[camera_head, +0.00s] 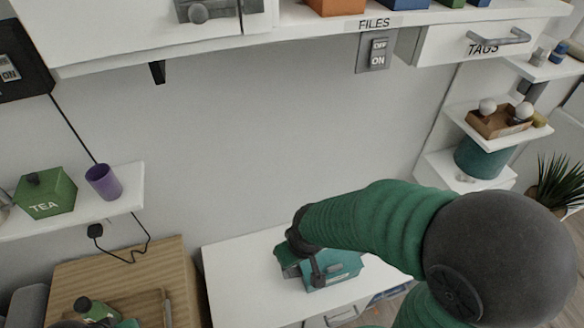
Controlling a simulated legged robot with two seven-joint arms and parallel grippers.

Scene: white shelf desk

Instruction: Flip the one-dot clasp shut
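A teal box (345,270) sits on the white desk (240,290), low in the middle of the view. My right arm comes in from the right, and its dark gripper (306,260) is at the left part of the box, over its top and front. The gripper and forearm cover much of the box. I cannot make out a one-dot clasp or whether one is open or shut. The gripper's fingers are too small and partly hidden to tell if they are open or touching the box.
A wooden surface (150,262) with a board and green items is at lower left. A shelf (120,205) holds a green TEA box (46,194) and a purple cup (104,181). Overhead is a shelf with a TAGS drawer (470,42). The desk left of the box is clear.

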